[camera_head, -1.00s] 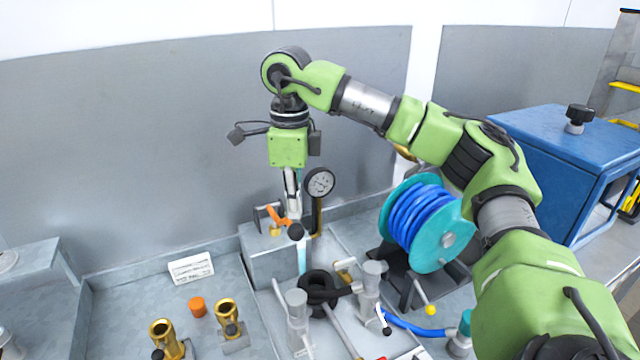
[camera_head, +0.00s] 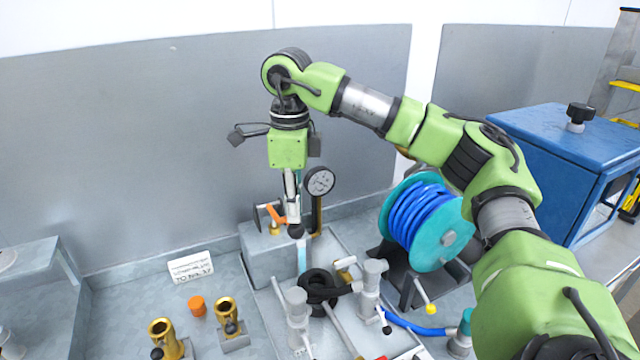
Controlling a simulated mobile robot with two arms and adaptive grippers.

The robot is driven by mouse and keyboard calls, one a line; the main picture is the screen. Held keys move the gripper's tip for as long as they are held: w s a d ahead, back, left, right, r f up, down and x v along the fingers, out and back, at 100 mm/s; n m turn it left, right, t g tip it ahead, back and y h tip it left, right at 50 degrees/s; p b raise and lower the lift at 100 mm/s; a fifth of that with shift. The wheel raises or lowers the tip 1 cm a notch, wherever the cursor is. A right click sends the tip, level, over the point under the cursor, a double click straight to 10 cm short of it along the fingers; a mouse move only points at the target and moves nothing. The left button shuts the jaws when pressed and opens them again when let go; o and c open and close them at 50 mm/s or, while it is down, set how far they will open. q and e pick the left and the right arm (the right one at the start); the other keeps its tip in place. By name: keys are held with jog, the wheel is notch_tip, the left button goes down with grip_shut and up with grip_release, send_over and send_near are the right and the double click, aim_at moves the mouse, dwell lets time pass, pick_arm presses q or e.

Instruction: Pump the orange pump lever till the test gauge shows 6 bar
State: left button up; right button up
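My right gripper (camera_head: 294,218) points down over a grey block at the middle of the bench. Its narrow fingers are beside an orange lever piece (camera_head: 276,214) and partly cover it. A black ball knob (camera_head: 296,231) is just under the fingertips. I cannot tell whether the fingers touch or hold the orange piece or the knob, or how far apart they are. A round white-faced gauge (camera_head: 320,181) stands upright just right of the gripper. Its needle is too small to read. My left gripper is not in view.
A blue hose reel (camera_head: 425,222) stands right of the block. Grey valve posts (camera_head: 298,315) and a black ring (camera_head: 319,287) are in front. Brass fittings (camera_head: 227,313), an orange cap (camera_head: 197,306) and a white sign (camera_head: 190,267) are at left. A blue cabinet (camera_head: 560,165) is at the right.

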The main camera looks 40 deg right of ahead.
notch_tip(320, 180, down, 13)
jog(key=s+b, duration=0.1)
jog(key=b, duration=0.7)
jog(key=r+p, duration=0.3)
jog(key=r, duration=0.1)
jog(key=w+r+p, duration=0.1)
jog(key=r+p, duration=0.3)
jog(key=r, duration=0.1)
jog(key=r+p, duration=0.3)
jog(key=r, duration=0.1)
jog(key=shift+w+d+r+p, duration=0.1)
jog(key=shift+w+r+p, duration=0.1)
jog(key=shift+r+p, duration=0.15)
jog(key=shift+f, duration=0.15)
jog(key=shift+f, duration=0.1)
